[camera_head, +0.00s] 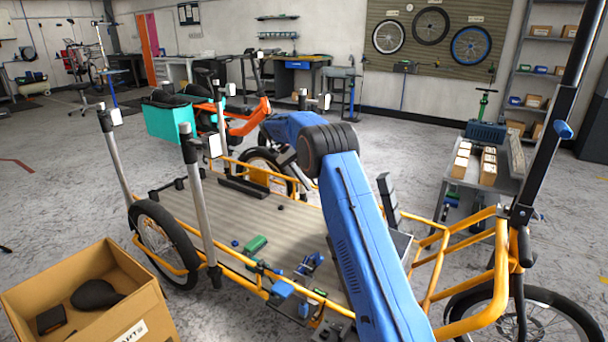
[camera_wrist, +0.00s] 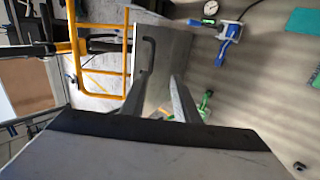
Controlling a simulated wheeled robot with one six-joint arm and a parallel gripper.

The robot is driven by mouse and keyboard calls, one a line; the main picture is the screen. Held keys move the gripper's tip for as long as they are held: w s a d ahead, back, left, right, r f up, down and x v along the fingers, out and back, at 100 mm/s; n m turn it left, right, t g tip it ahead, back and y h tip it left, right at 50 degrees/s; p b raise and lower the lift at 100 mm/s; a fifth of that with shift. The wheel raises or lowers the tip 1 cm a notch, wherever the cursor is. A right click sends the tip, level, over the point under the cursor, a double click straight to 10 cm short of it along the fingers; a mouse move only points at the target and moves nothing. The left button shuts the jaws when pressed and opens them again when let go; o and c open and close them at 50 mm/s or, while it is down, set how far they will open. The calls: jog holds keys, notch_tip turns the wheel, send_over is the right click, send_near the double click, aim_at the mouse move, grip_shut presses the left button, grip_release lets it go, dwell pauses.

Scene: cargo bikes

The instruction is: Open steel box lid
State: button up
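The steel box (camera_wrist: 172,50) shows in the wrist view as a flat grey metal top with a dark bar handle (camera_wrist: 147,55) along its left side. The lid appears to lie flat and closed. In the head view, what appears to be the box's grey top (camera_head: 401,243) shows just right of my blue arm, which hides the rest. My gripper (camera_wrist: 158,84) is open and empty in the wrist view. Its fingers are apart over the near part of the box, with the handle beyond the left finger. I cannot tell whether they touch it. I cannot make out the fingers in the head view.
The box is on the cargo bike's ribbed deck (camera_head: 228,205), beside a yellow tube frame (camera_head: 430,275). A blue clamp-like tool (camera_wrist: 230,38) and a green block (camera_head: 256,244) lie on the deck. A cardboard box (camera_head: 90,300) stands front left. A bench with small cartons (camera_head: 487,165) stands right.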

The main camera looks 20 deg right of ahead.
jog(key=v, duration=0.3)
jog(key=shift+w+a+r, duration=0.15)
jog(key=shift+r, duration=0.15)
jog(key=s+r+n+t+y, duration=0.1)
jog(key=s+r+n+t, duration=0.2)
jog(key=s+r, duration=0.85)
jog(key=s+a+r+n+t+y, duration=0.1)
jog(key=s+r+n, duration=0.1)
jog(key=s, duration=0.7)
jog(key=s+a+r+n+t+y, duration=0.1)
jog(key=s+r+t, duration=0.1)
jog(key=s, duration=0.6)
jog(key=s+a+f+n+t, duration=0.1)
jog(key=s+f, duration=0.3)
jog(key=s, duration=0.6)
jog(key=s+a+f+n+t+y, duration=0.1)
jog(key=s+f+n+t, duration=0.1)
jog(key=s, duration=0.8)
jog(key=s+a+f+n+t+y, duration=0.1)
jog(key=s+f, duration=0.4)
jog(key=s, duration=0.5)
jog(key=shift+a+f+t, duration=0.35)
jog(key=shift+a+t, duration=0.05)
jog(key=shift+t, duration=0.3)
